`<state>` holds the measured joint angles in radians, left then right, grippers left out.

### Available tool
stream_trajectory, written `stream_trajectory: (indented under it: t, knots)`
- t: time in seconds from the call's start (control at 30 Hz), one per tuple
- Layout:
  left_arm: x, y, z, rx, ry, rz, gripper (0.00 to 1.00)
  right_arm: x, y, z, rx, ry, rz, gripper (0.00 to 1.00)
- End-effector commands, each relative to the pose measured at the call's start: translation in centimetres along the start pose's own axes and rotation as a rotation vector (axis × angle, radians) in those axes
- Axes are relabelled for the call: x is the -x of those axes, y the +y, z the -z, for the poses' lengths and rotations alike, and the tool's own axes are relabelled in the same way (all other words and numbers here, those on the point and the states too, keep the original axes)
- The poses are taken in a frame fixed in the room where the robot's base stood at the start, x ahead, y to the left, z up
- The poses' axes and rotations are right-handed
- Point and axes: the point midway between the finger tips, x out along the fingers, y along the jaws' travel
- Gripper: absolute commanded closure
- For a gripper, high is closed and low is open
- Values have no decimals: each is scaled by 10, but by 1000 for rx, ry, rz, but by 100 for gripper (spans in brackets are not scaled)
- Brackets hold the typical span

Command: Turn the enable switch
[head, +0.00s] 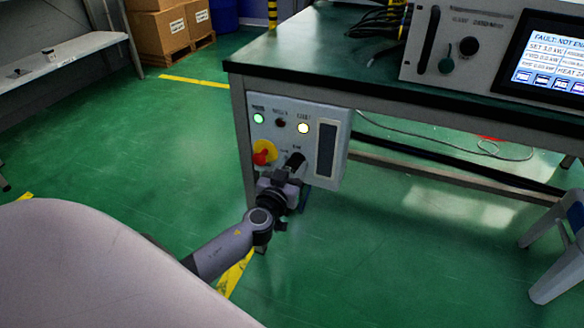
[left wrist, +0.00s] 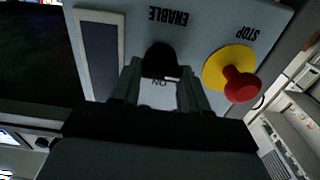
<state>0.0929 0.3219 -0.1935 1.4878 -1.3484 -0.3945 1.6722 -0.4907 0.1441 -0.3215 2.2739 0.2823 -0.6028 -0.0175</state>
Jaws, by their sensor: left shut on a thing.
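The enable switch is a black rotary knob (head: 295,160) on a grey control box (head: 335,168) fixed to the front of the table. The fingers partly hide the knob in the head view. My right gripper is not in view.
A red stop button on a yellow disc (head: 262,153) sits close left of the knob. Above are a lit green lamp (head: 258,118), a dark lamp and a lit whitish lamp (head: 303,128). A generator (head: 462,48) on the table has a screen (head: 550,55) reading a fault.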

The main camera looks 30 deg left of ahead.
Motion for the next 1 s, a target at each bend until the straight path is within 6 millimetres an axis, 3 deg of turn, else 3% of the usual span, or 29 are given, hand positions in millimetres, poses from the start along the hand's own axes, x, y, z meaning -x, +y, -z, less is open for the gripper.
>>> stream_trajectory:
  t: [0.37,1.0]
  knots:
    - [-1,0,1,-214,6,1,86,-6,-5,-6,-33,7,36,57]
    - [-2,3,2,-817,8,4,86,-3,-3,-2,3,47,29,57]
